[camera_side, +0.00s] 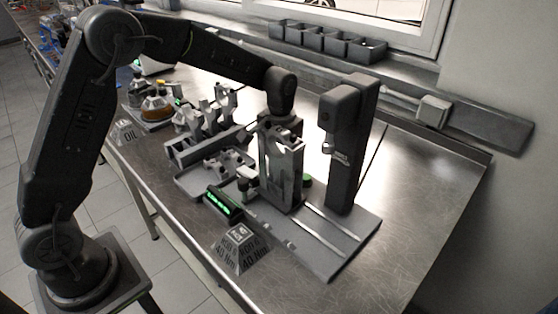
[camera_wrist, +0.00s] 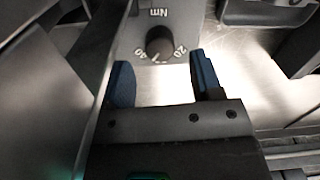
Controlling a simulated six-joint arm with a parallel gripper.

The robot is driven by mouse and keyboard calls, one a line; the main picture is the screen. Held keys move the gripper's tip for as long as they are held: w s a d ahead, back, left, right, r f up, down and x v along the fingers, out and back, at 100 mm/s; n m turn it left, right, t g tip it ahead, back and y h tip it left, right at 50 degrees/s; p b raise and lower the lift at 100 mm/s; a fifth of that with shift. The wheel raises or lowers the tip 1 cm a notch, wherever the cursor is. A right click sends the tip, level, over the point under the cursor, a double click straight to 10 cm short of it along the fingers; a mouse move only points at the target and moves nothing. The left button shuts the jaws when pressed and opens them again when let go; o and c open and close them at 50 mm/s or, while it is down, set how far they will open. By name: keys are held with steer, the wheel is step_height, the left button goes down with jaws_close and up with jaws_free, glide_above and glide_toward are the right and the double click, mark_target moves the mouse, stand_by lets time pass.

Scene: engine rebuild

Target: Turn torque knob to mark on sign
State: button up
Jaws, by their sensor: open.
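The torque knob (camera_wrist: 160,42) is a round black knob on a grey panel in the wrist view. Printed marks 20, 40 and Nm surround it, partly upside down. I cannot tell for sure where its pointer stands. My gripper (camera_wrist: 163,80) is open, its two blue-padded fingertips apart on either side below the knob, with nothing between them. In the side view my arm ends over the grey fixture on the bench, and the knob cannot be made out there. The sign (camera_side: 240,252) is a grey wedge at the bench's front edge that reads 40 Nm.
A tall dark column (camera_side: 345,150) stands close to the right of my wrist. A small green-lit display (camera_side: 222,204) sits in front of the fixture. Engine parts (camera_side: 205,135) and an oil sign (camera_side: 125,131) are at left. The bench's right side is clear.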

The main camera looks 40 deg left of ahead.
steer(key=shift+f, duration=1.8)
steer(key=shift+c, duration=0.4)
steer(key=c, duration=0.8)
steer(key=shift+m, duration=1.5)
steer(key=shift+c, duration=0.2)
steer(key=o, duration=0.9)
step_height(320, 180, up, 14)
steer(key=shift+d+f, duration=0.1)
steer(key=shift+d, duration=0.05)
